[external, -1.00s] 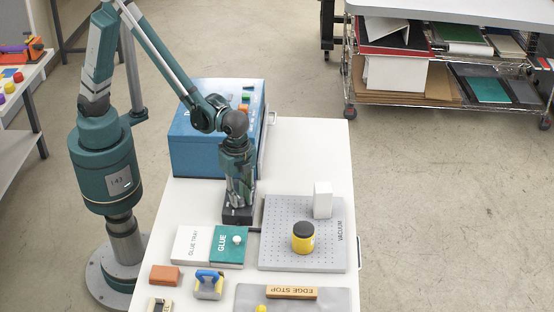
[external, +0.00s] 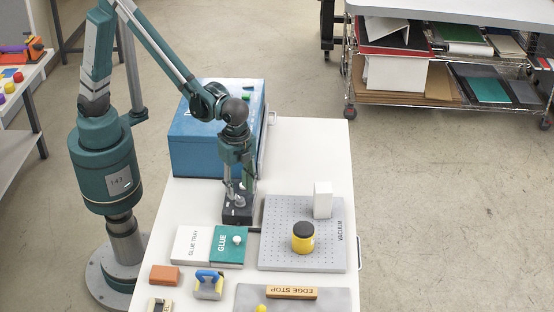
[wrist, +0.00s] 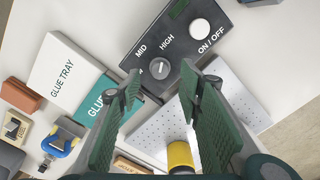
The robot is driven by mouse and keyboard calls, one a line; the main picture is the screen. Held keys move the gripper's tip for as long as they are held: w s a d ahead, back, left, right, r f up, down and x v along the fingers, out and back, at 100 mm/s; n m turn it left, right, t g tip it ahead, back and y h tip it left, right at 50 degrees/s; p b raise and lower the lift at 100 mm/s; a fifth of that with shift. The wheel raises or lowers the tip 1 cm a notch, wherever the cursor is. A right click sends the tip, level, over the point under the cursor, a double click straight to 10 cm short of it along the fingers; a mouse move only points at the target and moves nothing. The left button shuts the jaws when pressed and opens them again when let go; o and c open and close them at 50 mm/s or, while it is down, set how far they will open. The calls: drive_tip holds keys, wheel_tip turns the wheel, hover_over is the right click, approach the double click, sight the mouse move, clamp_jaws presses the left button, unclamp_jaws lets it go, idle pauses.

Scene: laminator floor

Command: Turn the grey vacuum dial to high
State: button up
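The grey vacuum dial (wrist: 160,68) sits on a dark control box (wrist: 181,48), beside the printed words MID and HIGH. A pale mark shows on the dial, but I cannot tell exactly which setting it points to. My gripper (wrist: 160,84) is open and empty; its two green fingers lie to either side of the dial in the wrist view, apart from it as far as I can see. In the external view my gripper (external: 238,190) is over the box (external: 238,216), pointing down, and the dial is hidden.
A white ON/OFF button (wrist: 200,29) is on the same box. The glue tray (external: 192,244) and green glue lid (external: 229,245) lie in front. The perforated vacuum plate (external: 280,255) holds a yellow jar (external: 303,240) and a white block (external: 323,201). A blue machine (external: 190,145) stands behind.

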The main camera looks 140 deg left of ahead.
sight(238, 198)
wheel_tip(238, 198, up, 8)
idle(0.4)
drive_tip(key=shift+f, duration=0.1)
idle(0.4)
drive_tip(key=s+d+r+t, duration=0.3)
drive_tip(key=s+d+r, duration=0.6)
drive_tip(key=s+d, duration=0.3)
drive_tip(key=s+d+t, duration=0.2)
drive_tip(key=s+d, duration=0.2)
drive_tip(key=s, duration=0.4)
drive_tip(key=s+d+f+t, duration=0.1)
drive_tip(key=s+d+t, duration=0.1)
drive_tip(key=s, duration=0.6)
drive_tip(key=shift+s+d+n, duration=0.3)
drive_tip(key=shift+d+n, duration=0.1)
drive_tip(key=shift+d, duration=0.5)
drive_tip(key=shift+c, duration=0.7)
idle(1.7)
